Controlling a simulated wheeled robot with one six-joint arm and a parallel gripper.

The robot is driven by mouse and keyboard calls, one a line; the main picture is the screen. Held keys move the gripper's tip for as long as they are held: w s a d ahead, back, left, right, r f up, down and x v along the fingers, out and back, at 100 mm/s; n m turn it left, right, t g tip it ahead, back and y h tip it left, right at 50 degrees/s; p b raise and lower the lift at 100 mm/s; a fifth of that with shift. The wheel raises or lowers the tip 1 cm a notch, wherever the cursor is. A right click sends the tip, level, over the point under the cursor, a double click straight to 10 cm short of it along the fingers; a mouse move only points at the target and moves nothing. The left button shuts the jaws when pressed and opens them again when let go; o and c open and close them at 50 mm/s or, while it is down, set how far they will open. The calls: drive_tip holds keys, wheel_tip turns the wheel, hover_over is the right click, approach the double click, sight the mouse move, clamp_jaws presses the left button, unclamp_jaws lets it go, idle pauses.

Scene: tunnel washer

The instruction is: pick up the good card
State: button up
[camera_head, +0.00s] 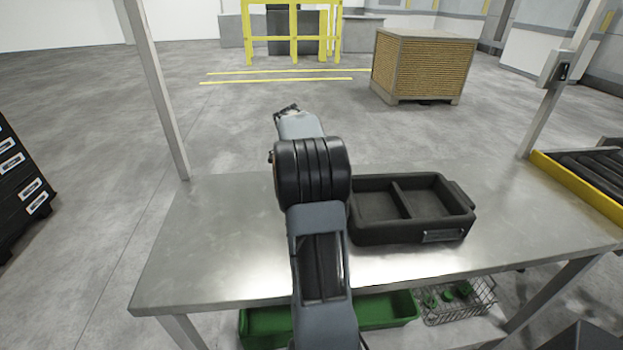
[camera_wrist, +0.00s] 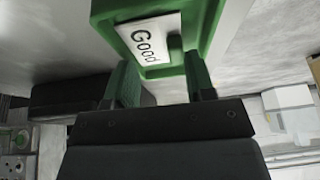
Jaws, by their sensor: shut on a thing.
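The good card (camera_wrist: 150,38) shows at the top of the wrist view as a white label reading "Good" on a green body, partly cut off by the frame edge. My gripper (camera_wrist: 160,76) is shut on this green piece, with a finger on either side of its near part. The exact contact at the fingertips is hard to see. In the head view my own arm hides the gripper and the card.
A black two-compartment tray (camera_head: 412,234) sits on the metal table (camera_head: 210,250), right of my arm. The table's left side is clear. A green bin (camera_head: 375,308) and a wire basket (camera_head: 462,306) are below. Posts rise at the table's back corners. A yellow-edged conveyor (camera_head: 580,185) stands right.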

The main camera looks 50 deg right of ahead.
drive_tip(key=shift+s+f, duration=0.1)
drive_tip(key=shift+f, duration=0.8)
clamp_jaws()
drive_tip(key=shift+d+f+y, duration=0.3)
drive_tip(key=shift+d+f, duration=0.1)
drive_tip(key=shift+d, duration=0.35)
drive_tip(key=shift+w+a+r, duration=0.2)
drive_tip(key=shift+a+r, duration=0.05)
drive_tip(key=shift+a, duration=0.45)
drive_tip(key=shift+r, duration=0.1)
